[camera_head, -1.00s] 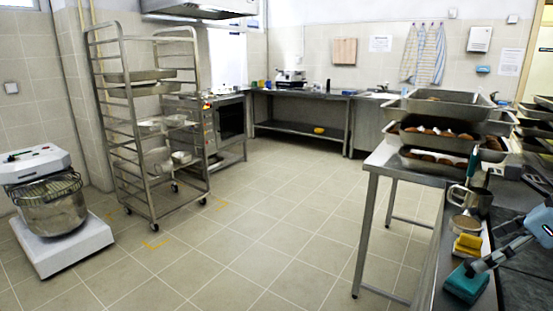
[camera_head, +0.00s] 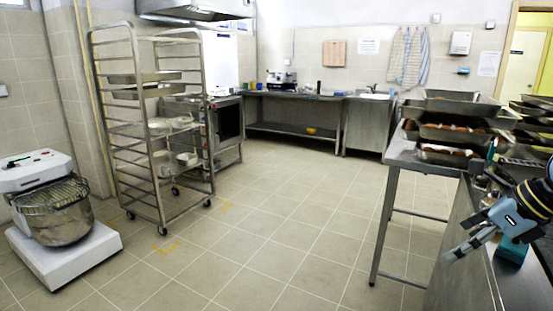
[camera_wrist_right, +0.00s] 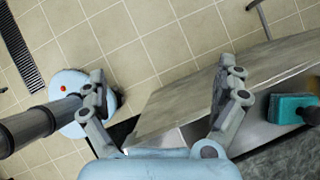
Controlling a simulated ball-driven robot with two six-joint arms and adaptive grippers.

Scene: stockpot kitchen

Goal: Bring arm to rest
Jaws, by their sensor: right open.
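My right gripper (camera_head: 460,237) is at the right of the head view, in front of and above the edge of the steel counter (camera_head: 462,285). Its two fingers are spread and nothing is between them. The right wrist view shows the open fingers (camera_wrist_right: 163,75) over the counter edge and the tiled floor. A teal block with a dark handle (camera_wrist_right: 288,108) lies on the counter, beside and apart from the fingers. In the head view the teal block (camera_head: 513,252) is partly hidden behind the gripper. My left gripper is not in view.
A steel table with trays of brown baked goods (camera_head: 452,133) stands behind the counter. A tall rack (camera_head: 160,120) and a mixer (camera_head: 55,215) stand at the left. The tiled floor (camera_head: 270,220) between is clear.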

